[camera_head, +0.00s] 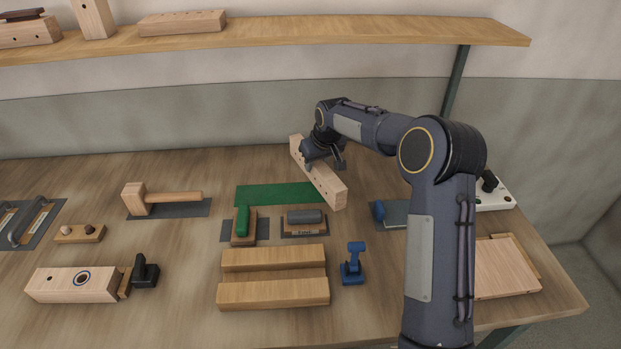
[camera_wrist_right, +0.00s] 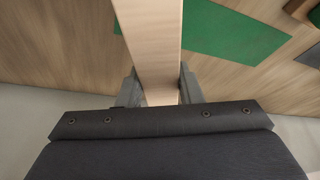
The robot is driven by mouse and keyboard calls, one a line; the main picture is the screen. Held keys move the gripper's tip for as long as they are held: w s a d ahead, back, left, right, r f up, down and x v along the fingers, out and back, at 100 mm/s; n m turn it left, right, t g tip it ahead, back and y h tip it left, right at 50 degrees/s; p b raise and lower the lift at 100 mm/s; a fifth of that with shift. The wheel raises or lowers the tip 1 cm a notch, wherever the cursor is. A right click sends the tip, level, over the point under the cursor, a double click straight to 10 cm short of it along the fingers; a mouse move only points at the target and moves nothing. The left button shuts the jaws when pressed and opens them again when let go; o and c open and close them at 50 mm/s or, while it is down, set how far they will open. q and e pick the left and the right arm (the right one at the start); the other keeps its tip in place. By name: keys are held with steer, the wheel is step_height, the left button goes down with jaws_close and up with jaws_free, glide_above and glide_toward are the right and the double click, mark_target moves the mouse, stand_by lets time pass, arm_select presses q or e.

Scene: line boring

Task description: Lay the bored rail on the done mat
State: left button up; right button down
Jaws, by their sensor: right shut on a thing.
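The bored rail (camera_head: 322,181) is a pale wooden bar with a row of dark holes along its side. My right gripper (camera_head: 326,162) is shut on it near its middle. In the right wrist view the rail (camera_wrist_right: 153,45) runs between the two fingers of the right gripper (camera_wrist_right: 158,92). The rail lies at a slant, over or beside the right end of the green mat (camera_head: 275,194); I cannot tell whether it touches the table. The green mat also shows in the right wrist view (camera_wrist_right: 230,38), with bare surface. My left gripper is not in view.
In front of the mat are a green-handled tool (camera_head: 242,222), a grey-topped block (camera_head: 304,218), a wooden V-block (camera_head: 274,291) and a blue drill (camera_head: 353,265). A mallet (camera_head: 165,197) lies to the left. A shelf (camera_head: 300,32) hangs above the back.

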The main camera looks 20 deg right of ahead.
step_height(320, 180, down, 5)
steer(key=shift+r+p, duration=0.2)
steer(key=shift+p, duration=0.15)
steer(key=shift+f, duration=0.2)
steer(key=shift+f, duration=0.2)
steer(key=c, duration=1)
jaws_free()
steer(key=shift+r, duration=0.15)
